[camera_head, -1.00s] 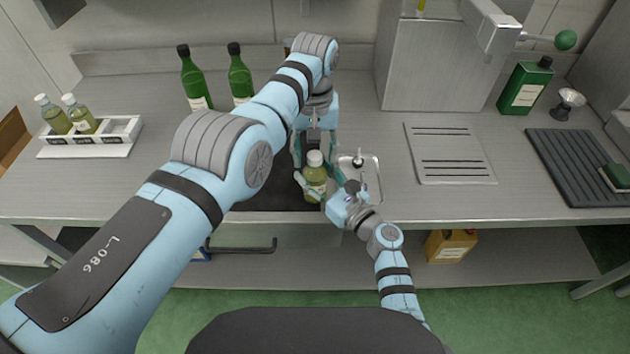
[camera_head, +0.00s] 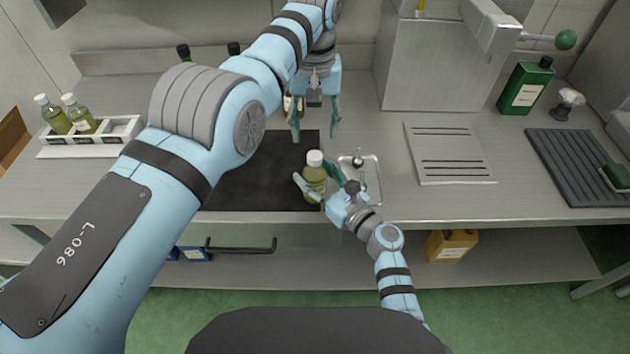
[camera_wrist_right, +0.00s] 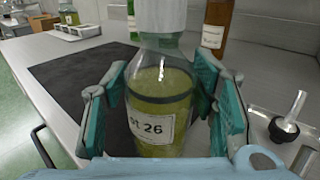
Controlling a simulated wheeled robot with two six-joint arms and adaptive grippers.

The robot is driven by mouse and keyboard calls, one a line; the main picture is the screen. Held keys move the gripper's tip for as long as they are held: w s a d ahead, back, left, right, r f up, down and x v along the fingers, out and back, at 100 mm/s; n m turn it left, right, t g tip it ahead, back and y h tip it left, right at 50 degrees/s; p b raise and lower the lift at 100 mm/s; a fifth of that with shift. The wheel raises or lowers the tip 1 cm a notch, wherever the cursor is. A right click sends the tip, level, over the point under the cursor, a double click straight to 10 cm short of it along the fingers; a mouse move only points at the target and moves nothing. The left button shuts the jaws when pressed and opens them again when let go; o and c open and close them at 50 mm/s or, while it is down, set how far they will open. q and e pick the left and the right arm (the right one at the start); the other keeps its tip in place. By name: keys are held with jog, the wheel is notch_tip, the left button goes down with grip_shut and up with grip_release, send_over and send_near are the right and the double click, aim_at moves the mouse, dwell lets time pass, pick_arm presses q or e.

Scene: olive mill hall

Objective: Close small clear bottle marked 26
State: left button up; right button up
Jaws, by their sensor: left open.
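The small clear bottle marked 26 (camera_head: 316,180) holds yellow-green liquid and stands upright at the right edge of the dark mat (camera_head: 255,180). Its label, reading "26", faces the right wrist view (camera_wrist_right: 150,128). A white cap (camera_head: 314,158) sits on top of its neck; how tight it is I cannot tell. My right gripper (camera_head: 318,182) is shut on the bottle's body, one finger on each side, as the right wrist view (camera_wrist_right: 160,110) also shows. My left gripper (camera_head: 315,122) is open and empty, above and behind the bottle, pointing down.
A white rack (camera_head: 115,130) with two white-capped bottles stands at the left. A small metal tray (camera_head: 372,180) lies right of the bottle. Dark green bottles and an amber bottle (camera_wrist_right: 217,25) stand behind. A slotted plate (camera_head: 450,155) lies further right. The mat's left part is clear.

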jog(key=shift+o, duration=1.3)
jog(key=v, duration=1.2)
jog(key=shift+d, duration=0.15)
